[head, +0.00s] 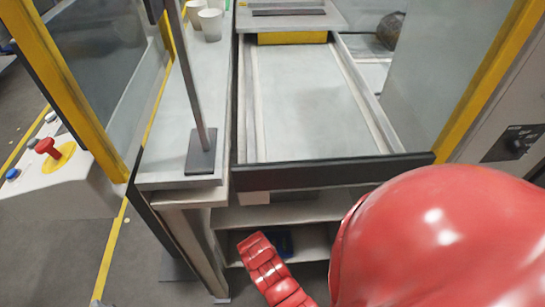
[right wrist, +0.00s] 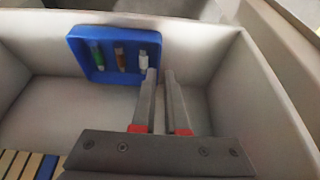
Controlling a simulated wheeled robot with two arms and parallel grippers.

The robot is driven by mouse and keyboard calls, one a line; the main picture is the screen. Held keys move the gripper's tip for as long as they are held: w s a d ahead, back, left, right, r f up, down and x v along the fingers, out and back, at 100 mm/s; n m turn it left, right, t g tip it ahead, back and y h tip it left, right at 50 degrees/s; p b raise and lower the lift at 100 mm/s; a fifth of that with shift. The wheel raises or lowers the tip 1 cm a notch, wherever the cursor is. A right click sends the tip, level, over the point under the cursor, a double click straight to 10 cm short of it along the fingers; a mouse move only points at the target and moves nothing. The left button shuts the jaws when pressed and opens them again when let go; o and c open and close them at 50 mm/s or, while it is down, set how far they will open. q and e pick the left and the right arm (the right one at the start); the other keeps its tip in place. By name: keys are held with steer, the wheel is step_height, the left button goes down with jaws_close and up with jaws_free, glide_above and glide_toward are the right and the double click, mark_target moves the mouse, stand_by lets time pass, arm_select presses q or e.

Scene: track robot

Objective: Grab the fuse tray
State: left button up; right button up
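The fuse tray (right wrist: 82,58) is a small blue tray with a green, a brown and a white fuse. In the right wrist view it shows against the far wall inside a pale grey bin (right wrist: 52,112). My right gripper (right wrist: 160,73) reaches to the tray's lower right corner. One fingertip overlaps the tray and the other is just right of its edge, with a narrow gap between them. Whether they clamp the edge cannot be told. In the head view the right gripper is hidden, and my left gripper is not in view.
Striped wood-coloured and blue pieces (right wrist: 30,164) are at the bin's lower left. In the head view, a grey worktop (head: 310,110) has a dark front edge, with shelves (head: 275,212) below. White cups (head: 210,24) stand at the back left. A red-button console (head: 46,147) is on the left.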

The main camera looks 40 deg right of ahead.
steer(key=shift+w+d+p+x, duration=0.15)
steer(key=shift+p+x, duration=0.1)
steer(key=shift+x, duration=0.9)
steer(key=shift+w+d+p+x, duration=0.1)
steer(key=shift+p+x, duration=0.1)
steer(key=shift+x, duration=0.95)
steer(key=shift+w+f, duration=0.15)
steer(key=shift+f, duration=0.1)
steer(key=shift+f, duration=0.15)
jaws_close()
